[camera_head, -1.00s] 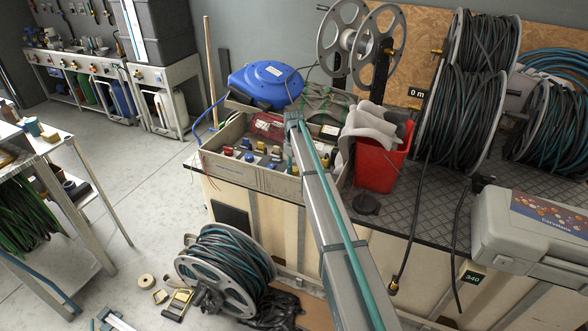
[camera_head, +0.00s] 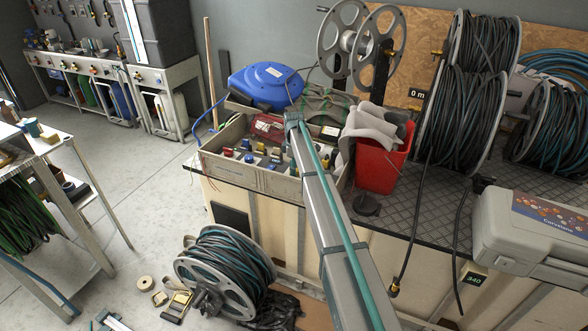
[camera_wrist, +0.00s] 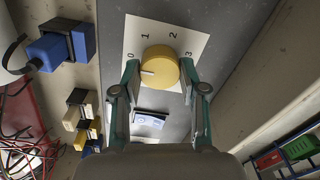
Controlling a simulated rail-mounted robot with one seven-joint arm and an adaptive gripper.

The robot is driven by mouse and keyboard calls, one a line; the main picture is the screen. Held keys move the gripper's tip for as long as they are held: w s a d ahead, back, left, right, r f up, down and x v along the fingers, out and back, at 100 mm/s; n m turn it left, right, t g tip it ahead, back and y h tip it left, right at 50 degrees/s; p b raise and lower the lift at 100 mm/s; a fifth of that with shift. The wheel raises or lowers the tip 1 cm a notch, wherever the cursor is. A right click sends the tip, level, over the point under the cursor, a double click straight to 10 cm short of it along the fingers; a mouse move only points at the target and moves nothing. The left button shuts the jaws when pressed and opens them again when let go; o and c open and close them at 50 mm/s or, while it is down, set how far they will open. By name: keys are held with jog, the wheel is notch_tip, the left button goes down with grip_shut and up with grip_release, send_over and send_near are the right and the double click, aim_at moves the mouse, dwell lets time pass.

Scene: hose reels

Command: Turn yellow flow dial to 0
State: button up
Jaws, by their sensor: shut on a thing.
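The yellow flow dial (camera_wrist: 160,65) is in the upper middle of the wrist view, on a white plate (camera_wrist: 192,40) marked 0, 1, 2 and 3. Its pale pointer line points left, towards the 0 side and slightly below that numeral in the picture. My gripper (camera_wrist: 160,74) has one finger on each side of the dial and is shut on it. In the head view my arm reaches to the control box (camera_head: 240,172); the dial and my fingers cannot be made out there.
Blue and yellow connectors (camera_wrist: 60,50) stand left of the dial in the wrist view. A small display (camera_wrist: 150,119) lies below it. In the head view a red bucket (camera_head: 382,165) stands right of my arm, and a blue hose reel (camera_head: 265,85) sits behind the box.

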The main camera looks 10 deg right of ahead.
dwell(0.3)
jog(key=o, duration=1.1)
jog(key=shift+o, duration=0.2)
notch_tip(320, 180, up, 12)
